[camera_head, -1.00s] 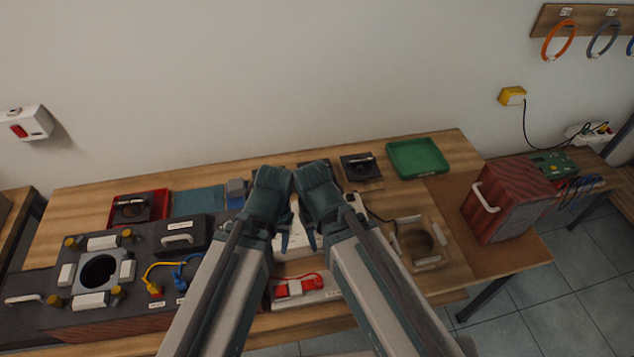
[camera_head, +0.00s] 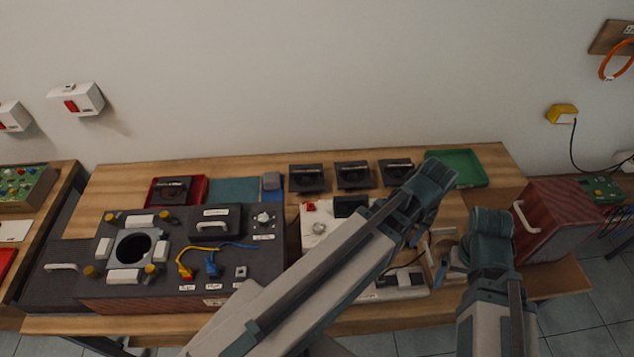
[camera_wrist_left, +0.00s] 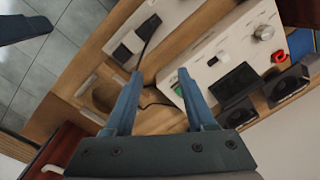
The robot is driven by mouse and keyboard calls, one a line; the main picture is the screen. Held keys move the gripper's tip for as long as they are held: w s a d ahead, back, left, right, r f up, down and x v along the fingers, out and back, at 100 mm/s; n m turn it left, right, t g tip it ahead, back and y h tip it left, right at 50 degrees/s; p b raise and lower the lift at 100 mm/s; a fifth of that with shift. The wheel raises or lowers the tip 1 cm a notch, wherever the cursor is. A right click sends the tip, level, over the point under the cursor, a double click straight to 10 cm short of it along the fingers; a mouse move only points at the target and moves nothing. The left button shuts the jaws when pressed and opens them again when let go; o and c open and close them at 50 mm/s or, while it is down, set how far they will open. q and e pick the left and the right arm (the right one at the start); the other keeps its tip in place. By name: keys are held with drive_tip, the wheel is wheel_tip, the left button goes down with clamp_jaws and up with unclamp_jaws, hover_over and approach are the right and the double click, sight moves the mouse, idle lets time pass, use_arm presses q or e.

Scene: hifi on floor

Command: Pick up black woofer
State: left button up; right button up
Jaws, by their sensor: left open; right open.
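Several black square woofers show in the head view. Three stand in a row at the back of the table: left (camera_head: 307,178), middle (camera_head: 353,175) and right (camera_head: 396,172). Another dark round-faced one (camera_head: 172,188) lies in a red tray (camera_head: 153,192) at the left. My left gripper (camera_head: 415,237) is open and empty, to the right of a white panel. In the left wrist view its open jaws (camera_wrist_left: 158,84) hold nothing, and black woofers (camera_wrist_left: 287,86) show at the right edge. My right gripper (camera_head: 445,266) is open, near the front right of the table.
A large dark unit (camera_head: 110,285) with a round hole fills the table's left. The white panel (camera_head: 322,238) sits mid-table, partly behind my left arm. A green tray (camera_head: 462,168) is at the back right. A red-sided cabinet (camera_head: 565,218) stands at the right.

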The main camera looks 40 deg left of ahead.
use_arm(q)
drive_tip(key=w+a+n, duration=0.7)
drive_tip(key=w+a, duration=0.1)
drive_tip(key=a, duration=0.2)
drive_tip(key=n+t+h+b, duration=0.1)
drive_tip(key=n+h, duration=0.1)
drive_tip(key=n, duration=1.6)
approach(306, 171)
drive_tip(key=f+b, duration=0.3)
drive_tip(key=b, duration=0.1)
drive_tip(key=f+b, duration=0.4)
drive_tip(key=b, duration=0.1)
drive_tip(key=d+f+b, duration=0.1)
drive_tip(key=f+b, duration=0.2)
drive_tip(key=b, duration=0.1)
drive_tip(key=shift+w+f+b, duration=0.15)
drive_tip(key=shift+w+b, duration=0.15)
drive_tip(key=shift+b, duration=0.1)
drive_tip(key=shift+f, duration=0.25)
drive_tip(key=shift+c, duration=0.2)
clamp_jaws()
